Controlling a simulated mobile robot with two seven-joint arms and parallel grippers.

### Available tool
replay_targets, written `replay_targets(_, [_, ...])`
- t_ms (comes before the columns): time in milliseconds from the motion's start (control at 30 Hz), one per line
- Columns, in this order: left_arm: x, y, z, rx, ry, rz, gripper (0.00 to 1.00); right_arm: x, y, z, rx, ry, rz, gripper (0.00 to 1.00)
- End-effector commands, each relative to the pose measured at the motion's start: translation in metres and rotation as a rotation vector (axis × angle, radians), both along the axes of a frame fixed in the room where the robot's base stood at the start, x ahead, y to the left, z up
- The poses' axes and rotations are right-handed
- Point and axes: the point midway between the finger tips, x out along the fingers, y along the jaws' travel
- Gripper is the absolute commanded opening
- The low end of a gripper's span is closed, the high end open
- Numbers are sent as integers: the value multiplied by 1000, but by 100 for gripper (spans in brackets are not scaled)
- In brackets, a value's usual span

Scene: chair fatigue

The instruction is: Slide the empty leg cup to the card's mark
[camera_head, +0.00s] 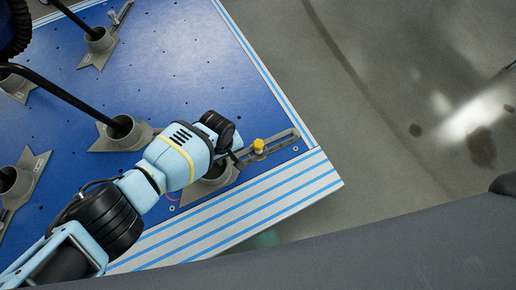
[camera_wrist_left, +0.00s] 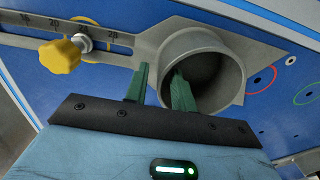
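The empty leg cup (camera_head: 216,172) is a grey ring on a flat base at the near right of the blue plate, partly hidden by my left gripper (camera_head: 236,157). In the left wrist view its open mouth (camera_wrist_left: 205,45) faces the camera. My left gripper (camera_wrist_left: 160,88) has two green fingers straddling the cup's wall, one outside and one inside, with gaps visible beside the wall. A slotted, numbered scale arm (camera_wrist_left: 115,42) extends from the cup. A yellow knob (camera_wrist_left: 60,56) sits on it and also shows in the head view (camera_head: 258,146). I see no card. My right gripper is out of view.
Other grey cups stand on the blue plate (camera_head: 185,60); the middle cup (camera_head: 122,130) and the far cup (camera_head: 100,40) hold black chair legs. Another cup (camera_head: 10,180) is at the left. The striped edge (camera_head: 235,215) borders open grey floor (camera_head: 400,80).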

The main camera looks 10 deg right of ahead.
Motion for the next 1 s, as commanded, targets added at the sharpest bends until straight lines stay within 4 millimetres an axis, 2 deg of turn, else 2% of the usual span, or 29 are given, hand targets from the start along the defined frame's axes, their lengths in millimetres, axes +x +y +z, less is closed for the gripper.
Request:
replay_targets(67, [0,0,11,0,-2,0,25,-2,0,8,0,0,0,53])
replay_targets(500, [0,0,37,1,-2,-1,25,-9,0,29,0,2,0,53])
replay_targets(1000, [0,0,37,0,-1,-1,25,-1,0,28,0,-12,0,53])
